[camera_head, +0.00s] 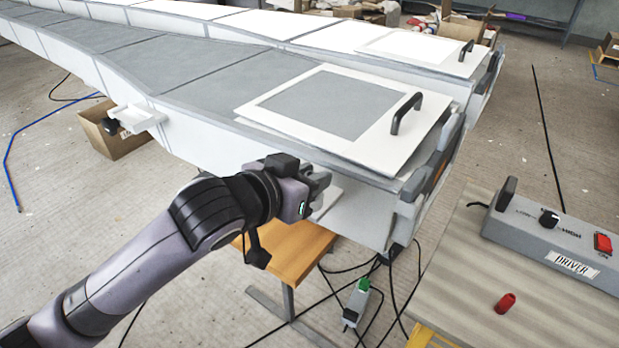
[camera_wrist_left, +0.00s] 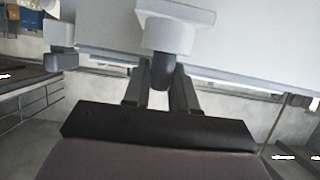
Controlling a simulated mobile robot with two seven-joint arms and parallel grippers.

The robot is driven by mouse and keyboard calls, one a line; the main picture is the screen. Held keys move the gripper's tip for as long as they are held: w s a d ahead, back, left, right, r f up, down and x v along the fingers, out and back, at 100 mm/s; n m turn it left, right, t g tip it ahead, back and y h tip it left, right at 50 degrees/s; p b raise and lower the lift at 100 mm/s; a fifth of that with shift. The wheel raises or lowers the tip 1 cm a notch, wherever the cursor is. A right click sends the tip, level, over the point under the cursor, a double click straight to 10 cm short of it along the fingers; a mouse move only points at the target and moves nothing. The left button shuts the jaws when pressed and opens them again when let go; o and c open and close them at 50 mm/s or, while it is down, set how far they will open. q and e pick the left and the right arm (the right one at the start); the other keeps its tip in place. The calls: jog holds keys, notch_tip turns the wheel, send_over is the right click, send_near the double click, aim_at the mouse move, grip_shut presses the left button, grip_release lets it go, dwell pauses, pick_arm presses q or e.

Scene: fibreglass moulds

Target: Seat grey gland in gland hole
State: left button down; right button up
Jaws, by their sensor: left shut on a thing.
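My left gripper (camera_head: 320,186) is at the near side wall of the front mould (camera_head: 230,125), close to its right end. In the left wrist view, its two fingers (camera_wrist_left: 161,92) are shut on the grey gland (camera_wrist_left: 163,72), a short dark rounded piece. The gland's far end meets or overlaps a pale round boss (camera_wrist_left: 168,38) on a bracket (camera_wrist_left: 185,10). The gland hole itself is hidden, and I cannot tell how deep the gland sits. In the head view the gripper hides the gland. My right gripper is not in view.
A wooden stand (camera_head: 285,250) is below my left gripper. A table (camera_head: 465,260) at right holds a driver box (camera_head: 560,240) and a small red piece (camera_head: 505,303). Cables and a green-topped plug (camera_head: 358,300) lie on the floor. A cardboard box (camera_head: 115,135) stands left.

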pick_arm(q)
jog(key=shift+f, duration=0.1)
jog(key=c, duration=0.9)
grip_release()
jog(key=shift+r, duration=0.2)
jog(key=v, duration=1.1)
jog(key=w+a+f+n+y, duration=0.1)
jog(key=a+f+n, duration=0.15)
jog(key=f, duration=0.55)
jog(key=a+f+n+y, duration=0.1)
jog(key=a+f, duration=0.2)
jog(key=f, duration=0.5)
jog(key=s+a+f+y, duration=0.1)
jog(key=s+a+f, duration=0.2)
jog(key=f, duration=0.3)
jog(key=s+a+f+n+y, duration=0.1)
jog(key=s+a+f, duration=0.1)
jog(key=s+f, duration=0.3)
jog(key=s+a+f+y, duration=0.1)
jog(key=s+a+f, duration=0.2)
jog(key=f, duration=0.4)
jog(key=shift+s+a+y+p, duration=0.35)
jog(key=shift+s+p, duration=0.1)
jog(key=shift+s, duration=0.1)
